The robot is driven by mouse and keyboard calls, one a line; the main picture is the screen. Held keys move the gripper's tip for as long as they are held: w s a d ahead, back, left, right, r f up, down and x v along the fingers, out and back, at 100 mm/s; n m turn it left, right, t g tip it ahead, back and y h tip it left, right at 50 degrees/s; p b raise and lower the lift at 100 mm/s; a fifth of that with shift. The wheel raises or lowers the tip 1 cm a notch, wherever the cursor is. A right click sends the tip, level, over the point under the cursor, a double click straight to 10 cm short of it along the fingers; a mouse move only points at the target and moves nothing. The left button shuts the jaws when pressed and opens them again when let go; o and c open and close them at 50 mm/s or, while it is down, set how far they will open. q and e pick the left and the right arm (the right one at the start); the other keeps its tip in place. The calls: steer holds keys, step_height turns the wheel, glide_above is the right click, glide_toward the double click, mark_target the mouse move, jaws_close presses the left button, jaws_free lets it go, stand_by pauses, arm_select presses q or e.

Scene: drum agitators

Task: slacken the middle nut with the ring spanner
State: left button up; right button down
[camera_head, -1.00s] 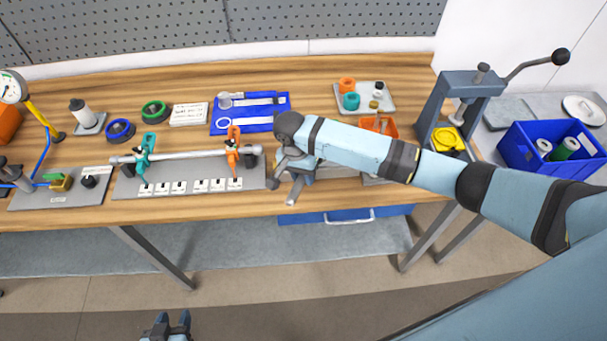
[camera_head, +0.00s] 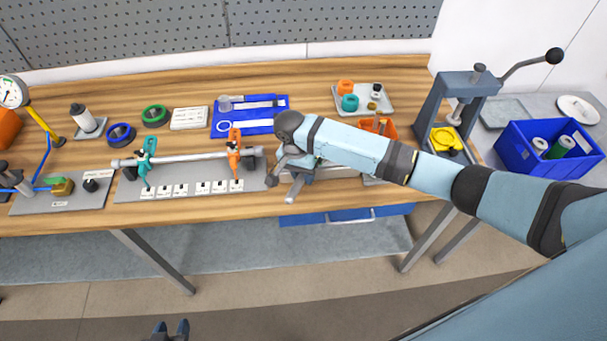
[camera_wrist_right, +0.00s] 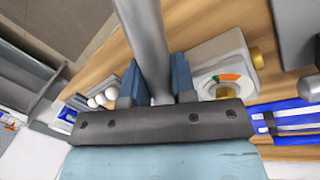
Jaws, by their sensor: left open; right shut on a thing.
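My right gripper (camera_head: 297,172) is at the front of the bench, right of the grey rail plate. It is shut on a grey bar-like handle (camera_head: 290,193). In the right wrist view the handle (camera_wrist_right: 148,45) runs between the two blue fingers (camera_wrist_right: 156,82) and out of the top of the picture. Its far end is out of that view, so I cannot tell whether a ring sits on a nut. I cannot make out the middle nut; my right arm covers part of that area. My left gripper (camera_head: 170,331) is open and empty at the bottom edge, below the bench.
The rail fixture (camera_head: 195,158) with teal and orange clamps stands left of my right gripper. A box with a coloured dial (camera_wrist_right: 222,78) is close beside the fingers. A blue tool mat (camera_head: 247,127), small-parts tray (camera_head: 372,100), press (camera_head: 455,110) and blue crate (camera_head: 545,168) stand around.

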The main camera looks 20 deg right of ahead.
steer(key=shift+r, duration=0.45)
stand_by(0.4)
steer(key=shift+r, duration=0.65)
stand_by(1.2)
steer(key=shift+s+v, duration=0.2)
steer(key=shift+v, duration=1.2)
steer(key=shift+d+r, duration=0.1)
steer(key=shift+d, duration=0.1)
